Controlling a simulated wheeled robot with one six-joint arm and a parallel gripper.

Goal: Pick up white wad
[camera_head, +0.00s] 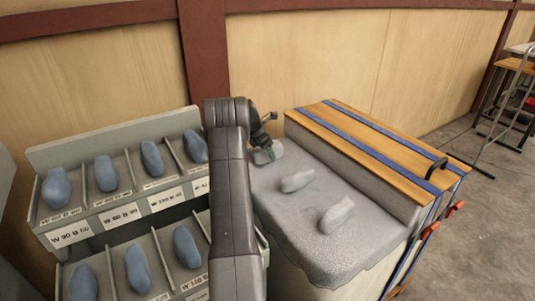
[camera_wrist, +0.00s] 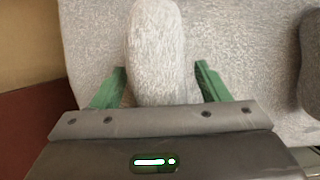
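Three whitish-grey wads lie on a grey cloth-covered surface (camera_head: 310,240). The far wad (camera_head: 268,152) is at the back left, the middle wad (camera_head: 297,181) is near the centre, and the near wad (camera_head: 336,215) is toward the front. My gripper (camera_head: 267,150) is at the far wad. In the wrist view my gripper (camera_wrist: 160,82) has its two green fingers apart, one on each side of the far wad (camera_wrist: 157,50). The wad's lower end is hidden by the gripper body.
A grey rack (camera_head: 110,135) with several blue-grey wads in labelled compartments stands at the left. A wooden box with blue straps (camera_head: 385,150) borders the cloth surface on the right. A wall (camera_head: 310,60) is behind. Another wad (camera_wrist: 312,60) shows at the wrist view's right edge.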

